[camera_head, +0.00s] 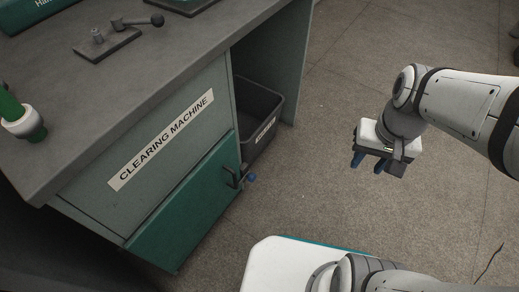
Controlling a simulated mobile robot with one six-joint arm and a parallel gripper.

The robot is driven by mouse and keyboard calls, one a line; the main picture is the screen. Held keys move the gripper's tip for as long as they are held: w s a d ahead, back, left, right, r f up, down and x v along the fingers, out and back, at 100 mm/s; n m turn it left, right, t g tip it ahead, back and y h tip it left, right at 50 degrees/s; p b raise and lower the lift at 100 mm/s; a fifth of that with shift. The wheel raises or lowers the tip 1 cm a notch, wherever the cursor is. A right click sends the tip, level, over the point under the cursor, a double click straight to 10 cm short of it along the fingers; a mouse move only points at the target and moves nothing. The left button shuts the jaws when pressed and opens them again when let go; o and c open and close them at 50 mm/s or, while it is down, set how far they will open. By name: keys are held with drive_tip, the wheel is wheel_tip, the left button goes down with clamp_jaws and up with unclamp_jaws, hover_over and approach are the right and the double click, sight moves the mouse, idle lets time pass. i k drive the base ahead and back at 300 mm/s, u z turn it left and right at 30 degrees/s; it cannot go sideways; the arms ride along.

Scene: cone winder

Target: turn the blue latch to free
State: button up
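The blue latch (251,178) is a small blue knob at the right edge of the green door (190,208) on the cabinet front. It sits beside a dark door handle (232,177). The door looks closed; which way the latch is turned is too small to tell. My gripper (369,164) is to the right of the latch, over the floor and clearly apart from it. Its two blue fingertips are spread with nothing between them.
The cabinet, labelled CLEARING MACHINE (162,139), carries a grey worktop (145,72) with a black-knobbed lever fixture (120,38) and a green-and-white cone part (22,122). A dark bin (258,108) stands under the worktop near the door. Floor between gripper and cabinet is clear.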

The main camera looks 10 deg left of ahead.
sight(251, 177)
drive_tip(key=u, duration=1.45)
drive_tip(key=k, duration=0.65)
drive_tip(key=u, duration=0.15)
drive_tip(key=i, duration=0.5)
